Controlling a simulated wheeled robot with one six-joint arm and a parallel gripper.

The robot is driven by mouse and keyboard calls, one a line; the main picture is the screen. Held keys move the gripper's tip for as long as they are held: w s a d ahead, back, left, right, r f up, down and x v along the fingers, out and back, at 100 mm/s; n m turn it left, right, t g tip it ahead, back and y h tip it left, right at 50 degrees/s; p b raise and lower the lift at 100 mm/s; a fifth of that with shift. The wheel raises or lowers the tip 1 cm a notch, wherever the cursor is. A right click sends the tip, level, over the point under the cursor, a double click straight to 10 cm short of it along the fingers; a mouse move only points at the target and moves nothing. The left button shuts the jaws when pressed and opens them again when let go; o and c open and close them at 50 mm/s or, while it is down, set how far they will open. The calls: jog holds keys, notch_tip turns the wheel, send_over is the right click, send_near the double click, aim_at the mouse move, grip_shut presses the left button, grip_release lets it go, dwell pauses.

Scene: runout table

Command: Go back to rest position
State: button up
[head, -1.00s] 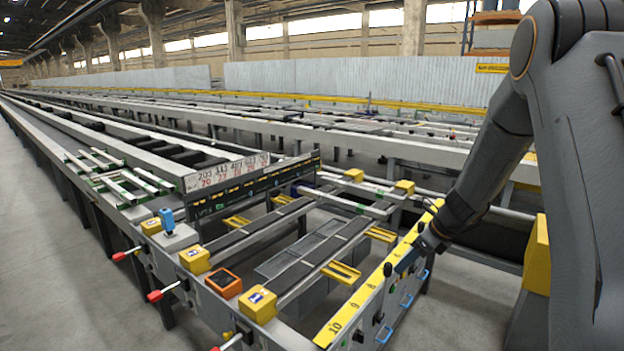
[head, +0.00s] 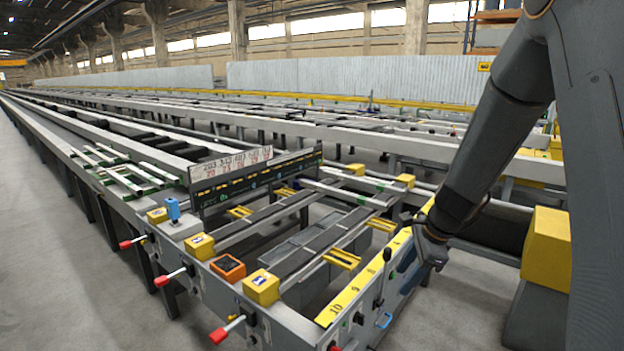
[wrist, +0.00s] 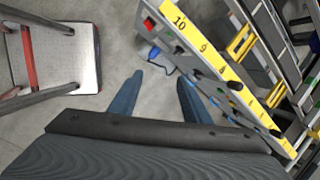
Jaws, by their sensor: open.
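My gripper (head: 414,274) hangs at the front right end of the runout table, beside the yellow numbered strip (head: 345,305). In the wrist view its two blue fingers (wrist: 160,77) are spread apart with nothing between them, and grey floor shows below. The yellow strip, marked 10, 9, 8, also shows in the wrist view (wrist: 205,48), to the right of the fingers. In the head view the fingers are small and dark, and contact with the table edge cannot be told. My arm comes down from the upper right.
The table's front has red-tipped levers (head: 170,277), yellow blocks (head: 262,287), an orange-framed box (head: 228,266) and a blue handle (head: 384,320). A large yellow block (head: 546,248) stands at right. A light platform with a red bar (wrist: 30,60) lies left in the wrist view.

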jog(key=s+a+f+n+h+b, duration=0.1)
jog(key=s+a+n+b, duration=0.1)
jog(key=s+n, duration=0.7)
jog(key=s+a+f+n+g+h+b, duration=0.1)
jog(key=s+n+b, duration=0.3)
jog(key=s+n, duration=0.6)
jog(key=shift+s+a+f+h, duration=0.2)
jog(key=shift+a+f+h, duration=0.2)
jog(key=shift+a+f, duration=0.3)
jog(key=shift+d+f, duration=0.1)
jog(key=c, duration=0.3)
